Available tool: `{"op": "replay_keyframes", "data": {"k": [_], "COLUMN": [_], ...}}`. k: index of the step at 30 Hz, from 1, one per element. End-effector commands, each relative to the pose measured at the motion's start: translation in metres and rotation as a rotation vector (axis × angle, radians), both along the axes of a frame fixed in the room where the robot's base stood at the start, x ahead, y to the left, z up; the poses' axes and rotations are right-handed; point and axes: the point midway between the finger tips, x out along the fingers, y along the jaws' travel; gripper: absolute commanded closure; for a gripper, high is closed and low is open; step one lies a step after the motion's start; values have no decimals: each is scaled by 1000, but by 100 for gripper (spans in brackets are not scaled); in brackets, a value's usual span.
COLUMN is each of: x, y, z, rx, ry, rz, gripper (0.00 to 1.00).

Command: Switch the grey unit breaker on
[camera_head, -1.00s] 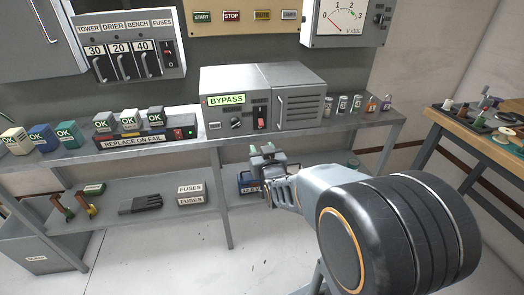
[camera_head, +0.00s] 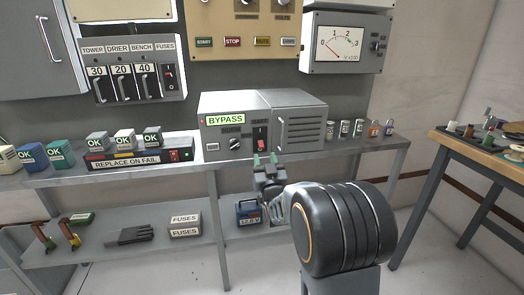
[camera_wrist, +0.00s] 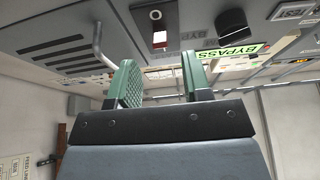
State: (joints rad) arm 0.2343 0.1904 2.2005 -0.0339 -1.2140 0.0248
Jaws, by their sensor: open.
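The grey unit (camera_head: 223,136) with the green BYPASS label stands on the grey bench in the head view. Its breaker is a red rocker switch (camera_head: 262,142) in a dark plate on the front; it also shows in the wrist view (camera_wrist: 159,37). I cannot tell its on or off position for sure. My gripper (camera_head: 265,160) is open and empty, just in front of and below the breaker. In the wrist view the green fingers of my gripper (camera_wrist: 159,70) stand apart, with the breaker beyond the gap between them. I see no contact.
A black knob (camera_wrist: 232,24) is beside the breaker, and a bar handle (camera_head: 280,134) is on its other side. A fuse holder (camera_head: 138,160) with OK blocks stands left on the bench. A fuse panel (camera_head: 128,70) hangs above.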

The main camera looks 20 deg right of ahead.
Motion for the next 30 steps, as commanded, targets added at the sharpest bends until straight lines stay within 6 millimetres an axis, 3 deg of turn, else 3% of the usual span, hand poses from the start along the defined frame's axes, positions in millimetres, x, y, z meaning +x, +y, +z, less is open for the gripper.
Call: {"op": "replay_keyframes", "data": {"k": [9, 23, 30], "x": [36, 44, 44], "y": [-7, -9, -9], "z": [15, 19, 19], "rx": [0, 0, 0], "ry": [1, 1, 1], "rz": [0, 0, 0], "gripper": [55, 55, 76]}}
